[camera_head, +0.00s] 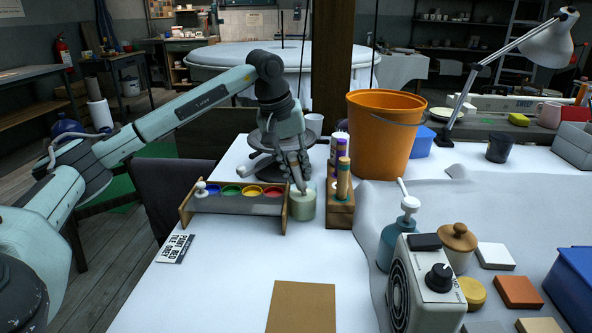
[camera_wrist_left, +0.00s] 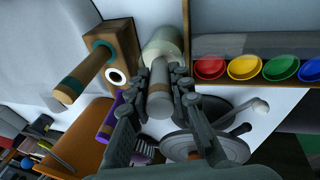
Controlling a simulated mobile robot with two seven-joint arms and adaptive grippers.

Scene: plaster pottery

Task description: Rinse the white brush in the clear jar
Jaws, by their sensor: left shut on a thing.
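The clear jar (camera_head: 302,205) looks pale green and stands on the white table at the right end of the paint rack. It also shows in the wrist view (camera_wrist_left: 162,42). My left gripper (camera_head: 299,172) is just above the jar's mouth, pointing down. It is shut on the white brush, whose pale grey handle (camera_wrist_left: 160,104) lies between the fingers in the wrist view. The brush's lower end points at the jar's mouth; how deep it reaches is hidden. My right gripper is not in view.
The paint rack (camera_head: 232,203) holds blue, green, yellow and red cups. A wooden brush holder (camera_head: 340,214) with upright brushes stands close right of the jar. An orange bucket (camera_head: 380,140) and a turntable (camera_head: 262,167) stand behind. A brown board (camera_head: 301,306) lies in front.

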